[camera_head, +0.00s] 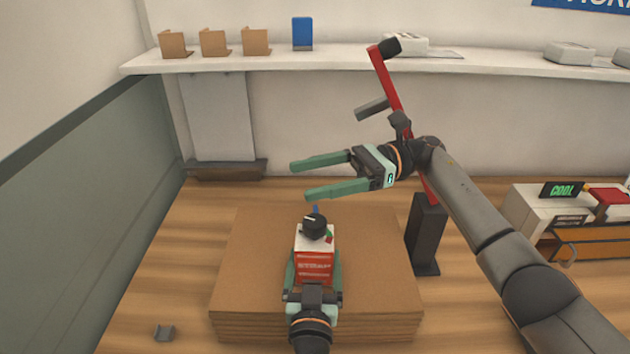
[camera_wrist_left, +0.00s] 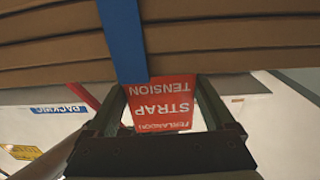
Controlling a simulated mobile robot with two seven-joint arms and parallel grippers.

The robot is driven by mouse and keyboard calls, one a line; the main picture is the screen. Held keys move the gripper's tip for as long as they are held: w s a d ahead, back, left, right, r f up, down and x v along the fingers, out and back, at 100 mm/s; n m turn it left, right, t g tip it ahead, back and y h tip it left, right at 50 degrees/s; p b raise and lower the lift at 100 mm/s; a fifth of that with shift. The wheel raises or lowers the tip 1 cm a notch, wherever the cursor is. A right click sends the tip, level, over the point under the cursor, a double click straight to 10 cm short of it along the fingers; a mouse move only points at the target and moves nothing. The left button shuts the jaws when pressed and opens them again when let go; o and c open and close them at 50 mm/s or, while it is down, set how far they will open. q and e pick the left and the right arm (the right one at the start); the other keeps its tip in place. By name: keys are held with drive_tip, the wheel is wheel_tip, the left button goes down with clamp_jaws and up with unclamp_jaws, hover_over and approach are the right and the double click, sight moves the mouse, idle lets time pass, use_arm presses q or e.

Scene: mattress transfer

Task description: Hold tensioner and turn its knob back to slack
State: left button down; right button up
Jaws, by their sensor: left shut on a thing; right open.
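The strap tensioner (camera_head: 314,268) is a white and red box with a round black knob (camera_head: 314,226) on top. It sits over the middle of the cardboard stack. My left gripper (camera_head: 314,262) is shut on the tensioner, one finger on each side. In the left wrist view the tensioner's red face (camera_wrist_left: 170,103), printed "STRAP TENSION" upside down, shows between the fingers of my left gripper (camera_wrist_left: 160,95). My right gripper (camera_head: 299,179) is open and empty, beyond and above the knob, its fingers pointing left.
The cardboard stack (camera_head: 250,285) lies on the wooden floor. A blue strap (camera_wrist_left: 122,40) crosses the stack's edge in the left wrist view. A dark post with a red arm (camera_head: 426,235) stands right of the stack. A white shelf (camera_head: 350,60) runs along the back wall.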

drive_tip(key=w+a+r+m+t+y, duration=0.25)
drive_tip(key=r+m+t, duration=0.25)
drive_tip(key=m+t, duration=0.5)
drive_tip(key=w+a+r+m+t+y, duration=0.15)
drive_tip(key=a+r+m+t, duration=0.3)
drive_tip(key=m+t, duration=0.6)
drive_tip(key=m+g+h, duration=0.2)
drive_tip(key=m+h, duration=1.4)
drive_tip(key=m, duration=1.8)
approach(316, 223)
drive_tip(key=shift+n, duration=0.25)
drive_tip(key=x, duration=1)
drive_tip(key=shift+w+a+f, duration=0.1)
drive_tip(key=shift+w+f, duration=0.05)
drive_tip(key=shift+w, duration=0.15)
